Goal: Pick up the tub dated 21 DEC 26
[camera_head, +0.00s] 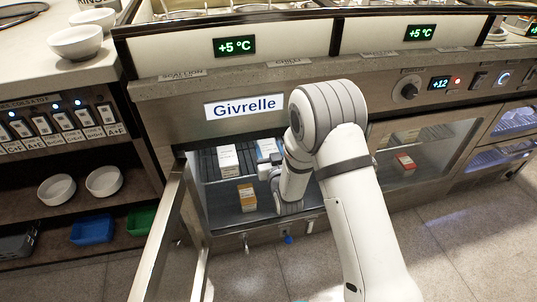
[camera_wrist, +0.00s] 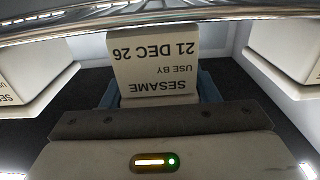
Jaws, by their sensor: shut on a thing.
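The tub dated 21 DEC 26 (camera_wrist: 153,72) is in the middle of the wrist view. Its pale label, upside down there, reads SESAME, USE BY, 21 DEC 26. My gripper (camera_wrist: 155,97) is shut on it, and blue shows at both sides of the tub. In the head view a white and blue tub (camera_head: 266,149) is at my gripper (camera_head: 273,168), inside the open fridge under the Givrelle sign. My wrist partly hides it. I cannot tell whether the tub is clear of the shelf.
A white-labelled tub (camera_head: 228,161) stands to the left and an orange tub (camera_head: 247,197) is lower down. The wrist view shows pale tubs at left (camera_wrist: 32,72) and right (camera_wrist: 285,45). The open door (camera_head: 160,232) is left.

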